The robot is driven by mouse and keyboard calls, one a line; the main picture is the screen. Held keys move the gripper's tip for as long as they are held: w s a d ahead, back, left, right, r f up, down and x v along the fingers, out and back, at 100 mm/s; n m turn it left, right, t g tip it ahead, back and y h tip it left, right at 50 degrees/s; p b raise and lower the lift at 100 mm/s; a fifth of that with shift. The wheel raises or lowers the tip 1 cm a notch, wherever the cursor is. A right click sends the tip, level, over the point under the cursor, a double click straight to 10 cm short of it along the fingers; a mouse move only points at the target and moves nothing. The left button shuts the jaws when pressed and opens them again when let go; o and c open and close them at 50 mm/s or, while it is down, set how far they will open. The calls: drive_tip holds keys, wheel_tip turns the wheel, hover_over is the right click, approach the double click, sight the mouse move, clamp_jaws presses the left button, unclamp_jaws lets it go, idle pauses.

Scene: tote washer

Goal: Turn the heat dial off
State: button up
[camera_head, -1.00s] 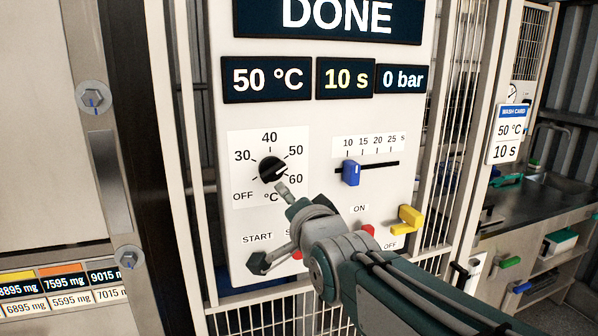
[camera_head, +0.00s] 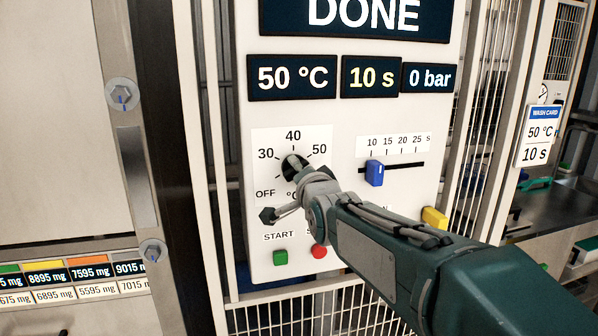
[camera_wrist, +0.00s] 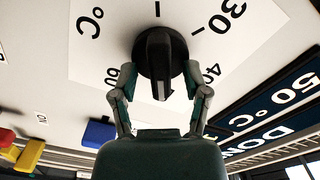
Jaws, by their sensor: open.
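The black heat dial (camera_head: 289,162) sits on a white scale plate marked OFF, 30, 40, 50 on the control panel (camera_head: 232,80). In the wrist view the dial (camera_wrist: 158,45) shows up close, with its raised grip bar pointing between 40 and 60, toward 50. My gripper (camera_wrist: 160,74) is open, with one finger on each side of the dial's grip bar. I cannot tell whether the fingers touch it. In the head view my gripper (camera_head: 298,172) covers the lower right of the dial and the 60 mark. The temperature display (camera_head: 291,77) reads 50 °C.
A blue slider (camera_head: 374,173) is right of the dial. A green START button (camera_head: 280,257) and a red button (camera_head: 319,251) are below. A yellow lever (camera_head: 434,217) stands at the lower right. The DONE display (camera_head: 355,15) is above.

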drive_tip(key=shift+w+d, duration=0.1)
drive_tip(key=shift+d, duration=0.1)
drive_tip(key=shift+a, duration=0.2)
clamp_jaws()
